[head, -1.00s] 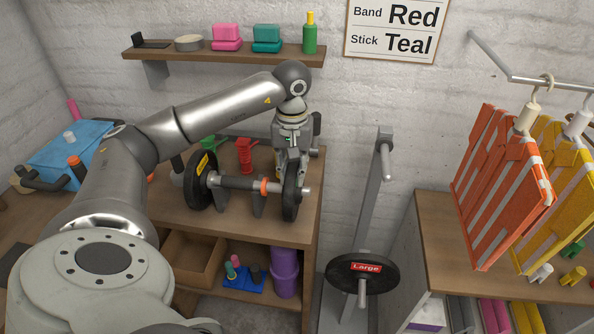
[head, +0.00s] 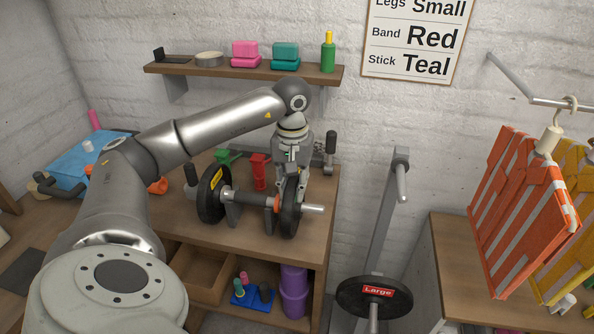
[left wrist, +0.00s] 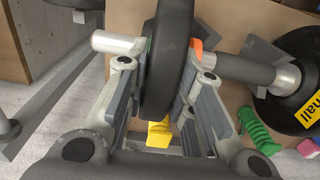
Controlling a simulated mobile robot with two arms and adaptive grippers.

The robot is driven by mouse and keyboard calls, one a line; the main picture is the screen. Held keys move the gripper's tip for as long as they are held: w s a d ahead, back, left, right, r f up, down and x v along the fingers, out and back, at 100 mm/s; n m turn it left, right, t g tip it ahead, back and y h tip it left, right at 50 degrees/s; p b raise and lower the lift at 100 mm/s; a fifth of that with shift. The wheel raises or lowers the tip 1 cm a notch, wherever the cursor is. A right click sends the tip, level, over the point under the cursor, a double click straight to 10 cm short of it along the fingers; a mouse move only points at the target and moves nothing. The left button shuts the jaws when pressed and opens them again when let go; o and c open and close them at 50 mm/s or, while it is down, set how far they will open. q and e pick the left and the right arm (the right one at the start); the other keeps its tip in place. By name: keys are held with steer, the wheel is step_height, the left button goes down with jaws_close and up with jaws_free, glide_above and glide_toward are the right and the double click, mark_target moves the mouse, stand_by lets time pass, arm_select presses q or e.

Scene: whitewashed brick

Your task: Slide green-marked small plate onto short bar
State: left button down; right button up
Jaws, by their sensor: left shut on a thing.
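My left gripper (head: 290,190) points down at the right end of the short bar (head: 248,197), shut on a black plate (head: 290,212). The plate is around the bar, close to the orange collar (head: 277,204). The bare bar end (head: 313,208) sticks out to its right. Another black plate (head: 211,195) with a yellow label is on the bar's left end. My right gripper is not in view.
The bar rests on a stand on the wooden bench (head: 250,240). Red (head: 258,172) and green (head: 226,156) clamps lie behind it. A grey upright rack (head: 380,230) with a "Large" plate (head: 374,297) stands right of the bench. A wall shelf (head: 240,72) is above.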

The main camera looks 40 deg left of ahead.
arm_select(q)
steer(key=shift+s+a+r, duration=0.15)
steer(key=shift+a, duration=0.2)
steer(key=c, duration=1.2)
jaws_free()
steer(key=shift+s, duration=0.1)
steer(key=shift+o, duration=0.2)
steer(key=shift+f, duration=0.2)
step_height(320, 180, up, 12)
steer(key=shift+r, duration=0.15)
